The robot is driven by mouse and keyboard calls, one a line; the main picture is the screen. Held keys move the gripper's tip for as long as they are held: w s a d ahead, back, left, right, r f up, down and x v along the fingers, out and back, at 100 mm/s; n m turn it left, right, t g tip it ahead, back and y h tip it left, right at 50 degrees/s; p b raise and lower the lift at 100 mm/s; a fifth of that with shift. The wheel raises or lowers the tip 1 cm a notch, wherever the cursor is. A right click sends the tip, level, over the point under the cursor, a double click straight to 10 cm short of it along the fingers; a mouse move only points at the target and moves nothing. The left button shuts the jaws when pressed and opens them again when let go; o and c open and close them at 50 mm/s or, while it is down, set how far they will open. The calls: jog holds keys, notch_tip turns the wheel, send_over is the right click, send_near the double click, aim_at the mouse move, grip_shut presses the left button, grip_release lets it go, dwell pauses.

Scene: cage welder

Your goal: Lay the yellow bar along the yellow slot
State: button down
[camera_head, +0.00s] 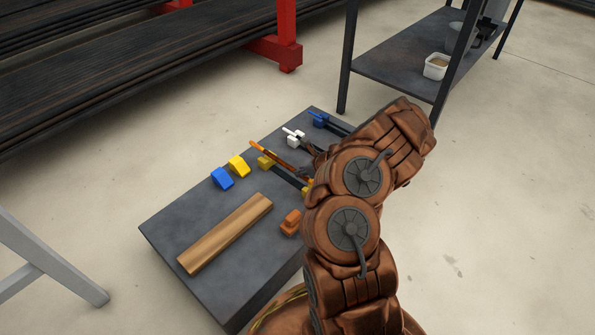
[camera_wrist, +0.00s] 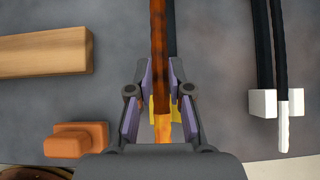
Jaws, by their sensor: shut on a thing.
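The yellow bar (camera_head: 262,149), rusty orange with a yellower end, is held in my gripper (camera_head: 307,163). In the wrist view my gripper (camera_wrist: 160,82) is shut around the bar (camera_wrist: 159,40), which runs up the picture between the fingers. The yellow slot shows as a dark strip with a yellow end block (camera_head: 265,162) and a second one partly hidden by my arm (camera_head: 307,188). In the wrist view a yellow block (camera_wrist: 175,108) shows under the bar, and the dark strip (camera_wrist: 172,40) shows just right of it. I cannot tell whether bar and slot touch.
On the grey table lie a wooden block (camera_head: 226,233), an orange block (camera_head: 291,222), a blue block (camera_head: 222,178) and a yellow block (camera_head: 238,166). A white-ended bar (camera_wrist: 283,130) with a white block (camera_wrist: 262,103) is to the right. Blue pieces (camera_head: 320,119) are at the far end.

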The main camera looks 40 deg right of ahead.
jog(key=shift+w+d+f+b, duration=0.15)
jog(key=shift+d+f+b, duration=0.2)
jog(key=shift+f, duration=0.4)
jog(key=shift+w+d+f+b, duration=0.1)
jog(key=shift+d+f+b, duration=0.1)
jog(key=shift+d+f, duration=0.35)
jog(key=shift+a+f, duration=0.15)
jog(key=shift+f, duration=0.25)
jog(key=shift+f, duration=0.6)
jog(key=c, duration=1)
grip_release()
jog(key=shift+f, duration=0.1)
jog(key=shift+s, duration=0.1)
jog(key=v, duration=1.2)
